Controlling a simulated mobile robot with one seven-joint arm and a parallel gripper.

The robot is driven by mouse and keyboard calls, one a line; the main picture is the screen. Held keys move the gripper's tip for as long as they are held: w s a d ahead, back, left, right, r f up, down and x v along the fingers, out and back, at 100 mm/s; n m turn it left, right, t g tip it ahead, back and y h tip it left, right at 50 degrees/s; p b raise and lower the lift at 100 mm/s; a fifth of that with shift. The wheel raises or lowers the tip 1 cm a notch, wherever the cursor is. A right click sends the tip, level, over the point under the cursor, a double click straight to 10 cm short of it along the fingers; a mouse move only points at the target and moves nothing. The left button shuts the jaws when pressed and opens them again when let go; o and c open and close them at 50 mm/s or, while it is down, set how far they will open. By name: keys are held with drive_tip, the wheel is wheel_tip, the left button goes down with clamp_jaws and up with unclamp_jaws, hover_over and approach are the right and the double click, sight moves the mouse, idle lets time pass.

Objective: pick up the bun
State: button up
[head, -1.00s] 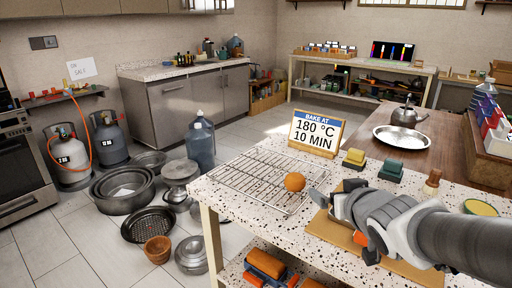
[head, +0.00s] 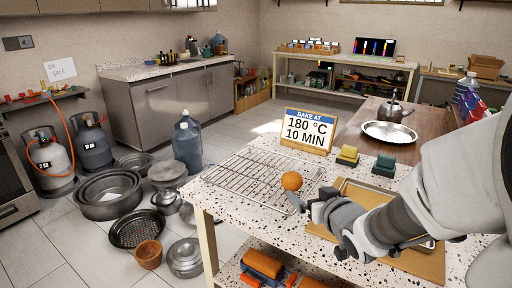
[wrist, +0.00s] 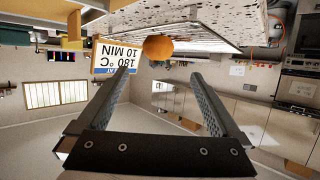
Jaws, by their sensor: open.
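The bun (head: 291,181), a round orange-brown ball, sits at the near right part of a wire cooling rack (head: 246,176) on the speckled table. My gripper (head: 306,205) is just to the near right of the bun, low over the table. In the wrist view, which is upside down, the bun (wrist: 158,48) appears ahead between the lines of the two fingers and beyond their tips. My gripper (wrist: 153,78) is open and empty there. The bun looks apart from both fingers.
A sign (head: 308,130) reading "BAKE AT 180 °C 10 MIN" stands behind the rack. Yellow (head: 347,156) and green (head: 384,165) sponge-like blocks are right of it. A brown board (head: 422,262) lies under my arm. Pots (head: 108,193) stand on the floor left of the table.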

sight(295, 181)
drive_tip(key=shift+w+a+f+p, duration=0.1)
drive_tip(key=shift+w+f+p, duration=0.15)
drive_tip(key=shift+w+p, duration=0.35)
drive_tip(key=b+x, duration=0.1)
drive_tip(key=x, duration=0.5)
drive_tip(key=shift+f+b, duration=0.1)
drive_tip(key=shift+b, duration=0.3)
drive_tip(key=shift+r+b+x, duration=0.2)
drive_tip(key=shift+b+x, duration=0.3)
drive_tip(key=shift+x, duration=2.8)
drive_tip(key=shift+w, duration=0.1)
drive_tip(key=shift+d, duration=0.25)
drive_tip(key=c, duration=1.2)
